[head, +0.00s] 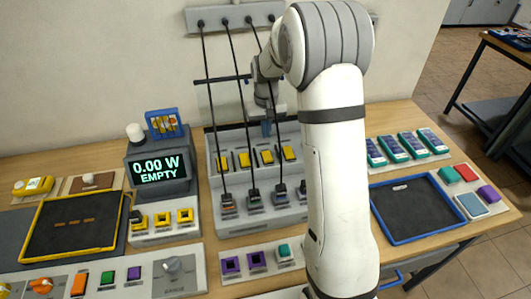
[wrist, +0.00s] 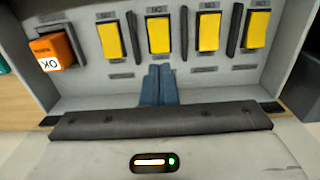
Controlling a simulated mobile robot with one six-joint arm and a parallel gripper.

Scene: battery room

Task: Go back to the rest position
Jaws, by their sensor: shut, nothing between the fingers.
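My gripper (head: 267,128) hangs in front of the grey rack (head: 228,142) at the back of the bench, and my white arm reaches up and over to it. In the wrist view its blue fingers (wrist: 158,82) are together with nothing between them. They point toward the rack's panel with several yellow blocks (wrist: 160,34) in a row. An orange block (wrist: 52,48) marked OK sits at the left of that panel. My arm hides part of the rack and bench in the head view.
Black cables (head: 238,95) hang from a wall bar close to my gripper. A display (head: 158,170) reading "0.00 W EMPTY" stands left of the rack. A black tray with a blue rim (head: 376,216) lies to the right, and a yellow-rimmed tray (head: 30,237) to the left.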

